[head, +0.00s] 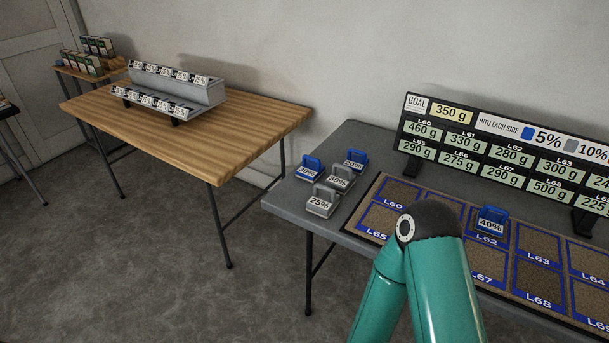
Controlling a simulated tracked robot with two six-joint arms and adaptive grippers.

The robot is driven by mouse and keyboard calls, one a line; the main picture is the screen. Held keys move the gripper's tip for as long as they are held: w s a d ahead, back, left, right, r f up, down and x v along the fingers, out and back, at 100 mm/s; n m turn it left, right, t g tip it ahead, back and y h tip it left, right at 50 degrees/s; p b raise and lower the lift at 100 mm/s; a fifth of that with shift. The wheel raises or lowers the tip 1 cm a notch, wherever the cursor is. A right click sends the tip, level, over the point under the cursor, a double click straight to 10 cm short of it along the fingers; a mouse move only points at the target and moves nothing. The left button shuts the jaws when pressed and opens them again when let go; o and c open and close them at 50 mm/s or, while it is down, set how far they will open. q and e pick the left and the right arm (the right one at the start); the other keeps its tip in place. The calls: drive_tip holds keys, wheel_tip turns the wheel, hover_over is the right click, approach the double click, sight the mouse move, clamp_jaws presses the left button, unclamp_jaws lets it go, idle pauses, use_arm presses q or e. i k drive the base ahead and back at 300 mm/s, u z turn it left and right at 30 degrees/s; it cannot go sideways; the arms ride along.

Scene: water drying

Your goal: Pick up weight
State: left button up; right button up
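Several handled weights are in the head view. On the left end of the grey table stand a blue weight (308,168) that seems to read 30%, a blue weight (355,161) that seems to read 20%, a grey 35% weight (340,178) and a grey 25% weight (321,202). A blue 40% weight (491,221) stands on the mat at cell L62. A teal arm of mine rises from the bottom edge, with its dark joint in front of the mat. Neither gripper shows, so I cannot tell what they hold.
The mat (524,280) has blue-framed cells, partly hidden by my arm. A goal board (510,150) listing grams stands behind it. A wooden table (255,122) on the left bears a grey stepped rack (195,92) with percent labels. Floor (170,270) between tables is clear.

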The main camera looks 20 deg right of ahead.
sight(311, 169)
drive_tip(key=z, duration=0.1)
drive_tip(key=i, duration=0.9)
drive_tip(key=u, duration=0.05)
